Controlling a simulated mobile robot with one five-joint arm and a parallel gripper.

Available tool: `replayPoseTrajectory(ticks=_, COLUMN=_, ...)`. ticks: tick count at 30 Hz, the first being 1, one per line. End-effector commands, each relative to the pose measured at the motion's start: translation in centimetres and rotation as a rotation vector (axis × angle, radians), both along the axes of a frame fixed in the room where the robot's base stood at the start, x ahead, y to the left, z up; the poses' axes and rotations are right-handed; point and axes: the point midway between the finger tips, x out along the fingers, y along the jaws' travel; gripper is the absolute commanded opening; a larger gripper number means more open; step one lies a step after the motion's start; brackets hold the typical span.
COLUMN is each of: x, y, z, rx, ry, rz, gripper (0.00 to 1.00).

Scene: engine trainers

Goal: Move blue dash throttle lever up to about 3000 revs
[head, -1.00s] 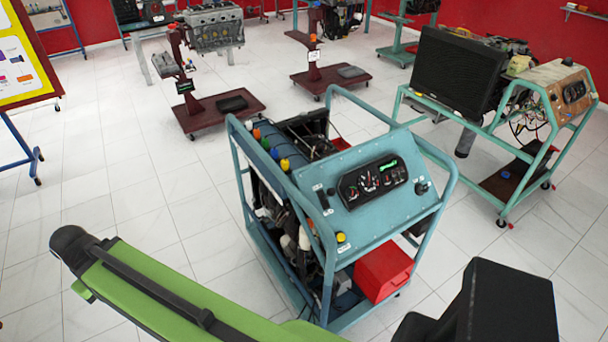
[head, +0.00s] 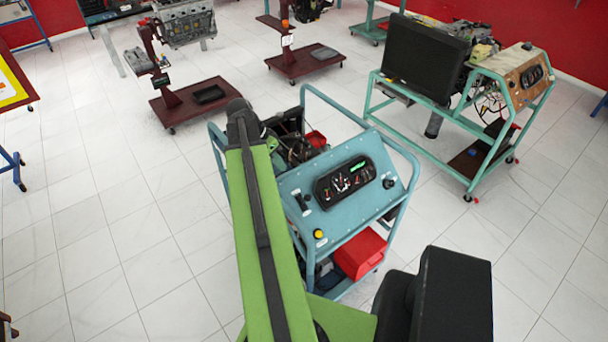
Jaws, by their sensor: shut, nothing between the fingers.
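The blue dash (head: 350,212) is the sloping top panel of the blue-framed engine trainer in front of me. A small black lever or slider (head: 303,201), which looks like the throttle lever, sits at its left, left of the gauges; its exact position is too small to tell. The black gauge cluster (head: 345,182) has several dials and a lit green display; the rev reading is not legible. My green arm reaches up past the dash's left side and hides part of the engine. My gripper is not in view.
A yellow button (head: 318,233) and a black knob (head: 388,183) are on the dash. Blue frame rails (head: 350,108) rise around it. A red box (head: 360,255) sits below. Another trainer (head: 480,110) stands at the right.

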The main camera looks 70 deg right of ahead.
Motion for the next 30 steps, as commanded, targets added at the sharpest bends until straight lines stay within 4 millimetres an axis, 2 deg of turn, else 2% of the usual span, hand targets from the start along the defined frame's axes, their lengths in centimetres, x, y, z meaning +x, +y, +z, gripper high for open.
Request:
replayPoseTrajectory(ticks=1, x=-0.9, y=-0.6, z=0.5, rx=-0.008, ry=0.002, rz=-0.032, gripper=0.00)
replayPoseTrajectory(ticks=3, x=-1.4, y=-0.9, z=0.5, rx=-0.014, ry=0.004, rz=-0.049, gripper=0.00)
replayPoseTrajectory(ticks=11, x=-1.8, y=-1.0, z=-1.0, rx=-0.014, ry=0.004, rz=-0.049, gripper=0.00)
replayPoseTrajectory(ticks=17, x=-2.9, y=-1.6, z=-4.3, rx=-0.013, ry=0.003, rz=-0.049, gripper=0.00)
replayPoseTrajectory(ticks=25, x=-5.1, y=-2.7, z=-9.8, rx=-0.014, ry=0.003, rz=-0.048, gripper=0.00)
replayPoseTrajectory(ticks=30, x=-7.1, y=-1.9, z=-11.7, rx=-0.013, ry=0.003, rz=-0.048, gripper=0.00)
